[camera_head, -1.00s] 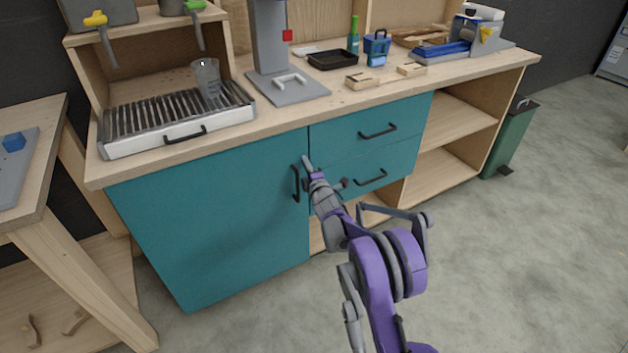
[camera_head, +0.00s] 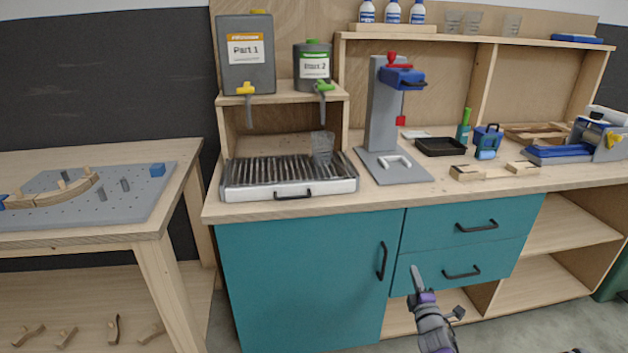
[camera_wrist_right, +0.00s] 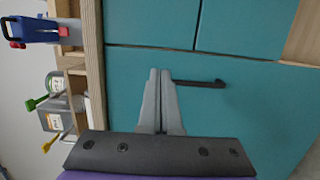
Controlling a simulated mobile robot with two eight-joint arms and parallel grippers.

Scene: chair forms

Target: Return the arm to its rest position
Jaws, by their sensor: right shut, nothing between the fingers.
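My right gripper (camera_head: 417,280) is low in the head view, in front of the teal cabinet (camera_head: 300,270). Its fingers are together and empty. In the right wrist view the shut fingers (camera_wrist_right: 158,75) point at the teal cabinet front, with a dark handle (camera_wrist_right: 200,84) just beside the tips. I cannot tell the exact gap between the fingers and the cabinet. My left gripper does not show in either view.
The workbench carries a slatted drain tray (camera_head: 290,194) with a clear cup (camera_head: 322,147), a grey press stand (camera_head: 385,110) and a black tray (camera_head: 440,146). Two labelled containers sit on a shelf. A wooden table (camera_head: 150,215) stands left. Grey floor shows at lower right.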

